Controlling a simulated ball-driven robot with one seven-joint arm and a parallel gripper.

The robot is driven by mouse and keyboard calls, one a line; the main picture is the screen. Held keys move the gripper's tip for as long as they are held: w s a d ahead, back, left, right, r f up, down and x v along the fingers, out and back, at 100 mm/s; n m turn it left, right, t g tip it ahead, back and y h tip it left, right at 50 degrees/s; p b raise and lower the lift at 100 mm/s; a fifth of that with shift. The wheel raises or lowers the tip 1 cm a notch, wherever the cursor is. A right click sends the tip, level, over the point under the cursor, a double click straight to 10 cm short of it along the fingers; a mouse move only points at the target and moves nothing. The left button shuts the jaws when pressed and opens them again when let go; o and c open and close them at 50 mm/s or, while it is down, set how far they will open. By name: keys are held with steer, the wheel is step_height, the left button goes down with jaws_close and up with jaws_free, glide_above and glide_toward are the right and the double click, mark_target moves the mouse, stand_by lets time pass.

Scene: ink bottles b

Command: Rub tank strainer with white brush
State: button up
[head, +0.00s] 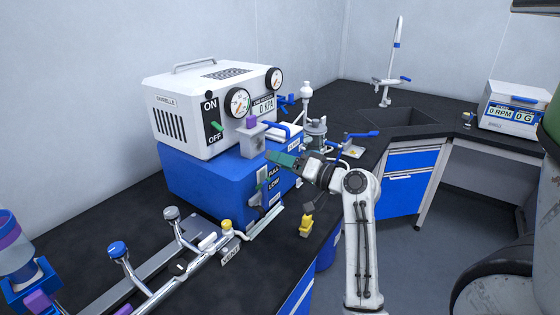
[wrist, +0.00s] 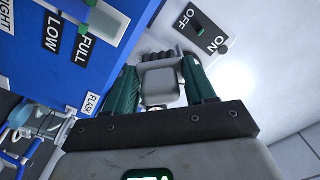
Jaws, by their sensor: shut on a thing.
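My gripper (head: 268,157) reaches left in front of the blue tank (head: 205,185), its teal fingers shut on a pale grey-white block. I take the block (head: 252,142) to be the white brush. The wrist view shows the block (wrist: 160,85) between both fingers, with dark lumps behind it that may be bristles. A purple piece (head: 250,122) shows above the block; I cannot tell whether it belongs to it. The tank's FULL and LOW labels are close by, also left in the wrist view (wrist: 65,40). I cannot pick out the tank strainer for certain.
A white pump unit (head: 205,105) with gauges and an ON/OFF switch stands on the tank. A metal manifold (head: 185,240) with knobs lies in front. A yellow item (head: 306,228) stands near the counter edge. A sink (head: 400,118) and a centrifuge (head: 515,108) are behind.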

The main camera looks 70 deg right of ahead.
steer(key=shift+v, duration=1.5)
